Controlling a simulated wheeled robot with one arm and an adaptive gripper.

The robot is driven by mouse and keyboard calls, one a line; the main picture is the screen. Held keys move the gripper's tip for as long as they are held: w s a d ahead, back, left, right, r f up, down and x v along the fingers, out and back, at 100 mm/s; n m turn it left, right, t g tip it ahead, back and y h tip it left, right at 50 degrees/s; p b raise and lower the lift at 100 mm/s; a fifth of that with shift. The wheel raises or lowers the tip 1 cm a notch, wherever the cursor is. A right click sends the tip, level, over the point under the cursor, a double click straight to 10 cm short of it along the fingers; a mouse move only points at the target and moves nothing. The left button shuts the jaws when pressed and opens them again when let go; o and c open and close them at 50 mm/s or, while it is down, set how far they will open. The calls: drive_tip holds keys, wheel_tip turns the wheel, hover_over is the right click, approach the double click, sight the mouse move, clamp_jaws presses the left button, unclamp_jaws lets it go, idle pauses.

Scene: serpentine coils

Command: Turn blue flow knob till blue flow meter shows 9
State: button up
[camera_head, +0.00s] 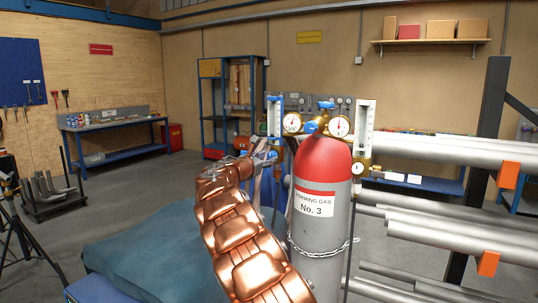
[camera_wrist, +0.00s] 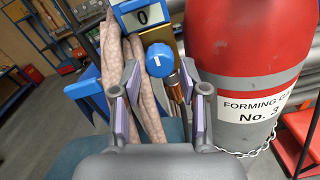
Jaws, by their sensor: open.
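The blue flow knob (camera_wrist: 159,60) is round with a white mark on its face. In the wrist view it appears between the tips of my gripper (camera_wrist: 158,75), which is open and empty. I cannot tell whether the fingers reach around the knob or stop short of it. The blue flow meter (camera_wrist: 142,15) is above the knob, and its display reads 0. In the head view the blue meter (camera_head: 274,117) stands left of the gas cylinder's gauges. My gripper (camera_head: 264,156) is just below it there, at the end of my copper-coloured arm, and the knob is hard to make out.
A grey and red gas cylinder (camera_head: 323,195) labelled No. 3 stands close right of my gripper, with a chain (camera_head: 322,251) around it. Pinkish hoses (camera_wrist: 114,65) run beside the left finger. A pipe rack (camera_head: 440,150) stands at right.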

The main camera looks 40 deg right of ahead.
drive_tip(key=shift+x, duration=0.9)
drive_tip(key=shift+r, duration=0.1)
clamp_jaws()
